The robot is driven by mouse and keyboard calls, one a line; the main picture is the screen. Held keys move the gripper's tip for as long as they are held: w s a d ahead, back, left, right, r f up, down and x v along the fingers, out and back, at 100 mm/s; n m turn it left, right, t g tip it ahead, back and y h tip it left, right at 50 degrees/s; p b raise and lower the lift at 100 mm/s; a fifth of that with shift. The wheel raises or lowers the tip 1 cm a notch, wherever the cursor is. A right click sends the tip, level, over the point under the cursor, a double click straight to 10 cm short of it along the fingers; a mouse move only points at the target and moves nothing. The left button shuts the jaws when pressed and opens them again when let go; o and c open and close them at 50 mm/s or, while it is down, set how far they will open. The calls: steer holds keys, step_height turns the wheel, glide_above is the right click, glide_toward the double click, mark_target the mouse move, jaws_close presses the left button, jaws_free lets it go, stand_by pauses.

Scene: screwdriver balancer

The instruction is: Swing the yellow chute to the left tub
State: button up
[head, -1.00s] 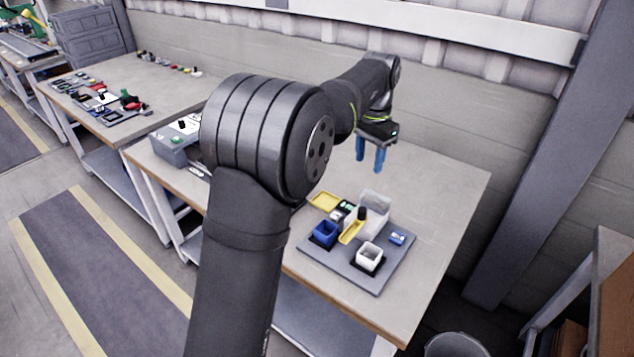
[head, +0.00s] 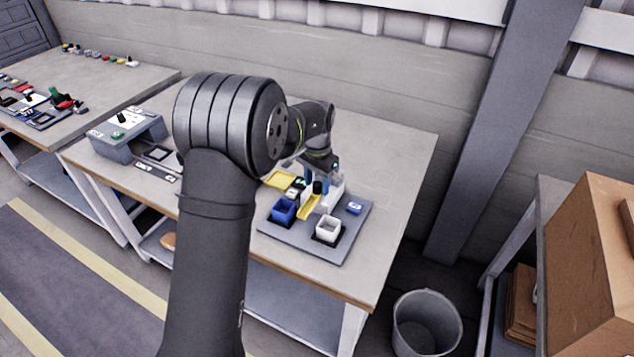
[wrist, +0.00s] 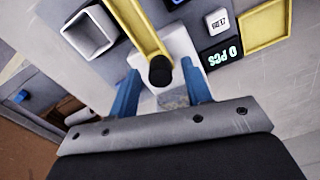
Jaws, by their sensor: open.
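The yellow chute (head: 309,207) slopes from the dispenser toward the gap between two tubs. The blue tub (head: 284,211) is on its left and the white tub (head: 328,228) on its right. A black knob (head: 318,187) stands at the chute's upper end. In the wrist view, turned round, the chute (wrist: 137,25) runs up from the knob (wrist: 160,72), with the white tub (wrist: 89,31) at left. My gripper (wrist: 160,88) is open, its blue fingers on either side of the knob. I cannot tell whether they touch it.
A whitish hopper (head: 336,190) stands behind the knob. A yellow tray (head: 280,179) and a small display (wrist: 222,53) are beside it. A blue item (head: 354,208) sits on the grey base plate (head: 290,240). The table right of the plate is clear.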

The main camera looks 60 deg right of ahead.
steer(key=shift+f, duration=0.2)
steer(key=shift+c, duration=0.5)
jaws_close()
steer(key=shift+m, duration=0.4)
steer(key=m, duration=0.4)
steer(key=shift+m, duration=0.3)
steer(key=m, duration=0.5)
steer(key=shift+d+m, duration=0.1)
steer(key=shift+m, duration=0.2)
